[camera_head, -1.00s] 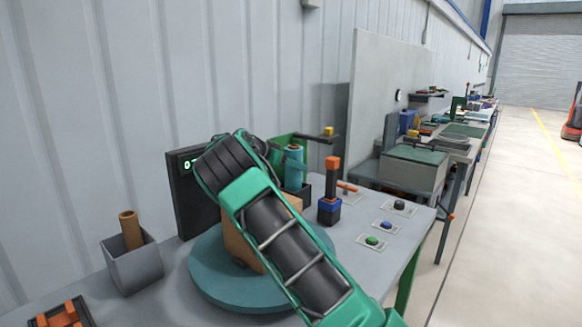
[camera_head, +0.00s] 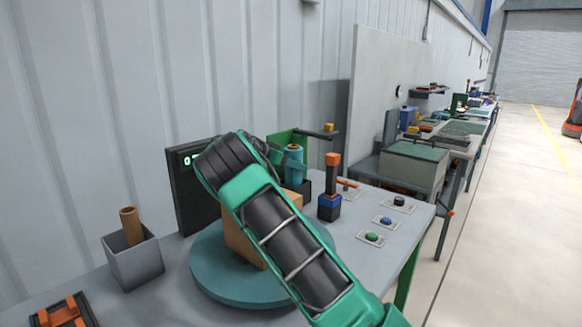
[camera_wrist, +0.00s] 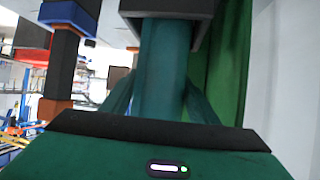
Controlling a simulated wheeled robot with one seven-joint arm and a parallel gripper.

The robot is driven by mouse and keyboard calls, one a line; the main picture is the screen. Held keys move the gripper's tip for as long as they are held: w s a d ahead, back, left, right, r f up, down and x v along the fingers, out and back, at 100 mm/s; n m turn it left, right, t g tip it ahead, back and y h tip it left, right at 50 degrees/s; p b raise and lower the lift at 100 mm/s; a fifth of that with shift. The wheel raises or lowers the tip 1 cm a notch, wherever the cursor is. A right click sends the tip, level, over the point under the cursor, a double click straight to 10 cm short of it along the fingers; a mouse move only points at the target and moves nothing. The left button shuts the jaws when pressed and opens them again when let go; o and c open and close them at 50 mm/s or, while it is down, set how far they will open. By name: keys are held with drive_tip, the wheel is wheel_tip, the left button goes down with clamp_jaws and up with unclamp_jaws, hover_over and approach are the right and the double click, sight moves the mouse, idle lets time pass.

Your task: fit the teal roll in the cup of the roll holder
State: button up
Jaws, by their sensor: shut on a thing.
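The teal roll (camera_head: 293,163) stands upright at the roll holder, in line with its dark cup (camera_head: 305,188). My gripper (camera_wrist: 160,95) is shut on the roll, with a green finger on each side of it in the wrist view. The wrist picture is upside down; there the roll (camera_wrist: 164,60) runs to the dark cup (camera_wrist: 207,18), with its end inside or behind the cup's rim. How deep it sits cannot be told. The holder's green back plate (camera_head: 283,140) rises behind the roll. My arm hides part of the holder in the head view.
A teal turntable (camera_head: 235,290) bears a tan block (camera_head: 240,243) beside my arm. An orange-topped post (camera_head: 331,185) stands close right of the holder. A grey bin (camera_head: 135,262) holds a brown roll (camera_head: 131,225) at left. Push-buttons (camera_head: 372,237) lie at right; a display (camera_head: 187,190) stands behind.

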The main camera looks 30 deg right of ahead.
drive_tip(key=shift+f, duration=0.15)
drive_tip(key=o, duration=1.7)
drive_tip(key=shift+c, duration=0.2)
drive_tip(key=shift+f, duration=0.1)
drive_tip(key=shift+a, duration=0.1)
drive_tip(key=v, duration=1)
drive_tip(key=shift+a, duration=0.3)
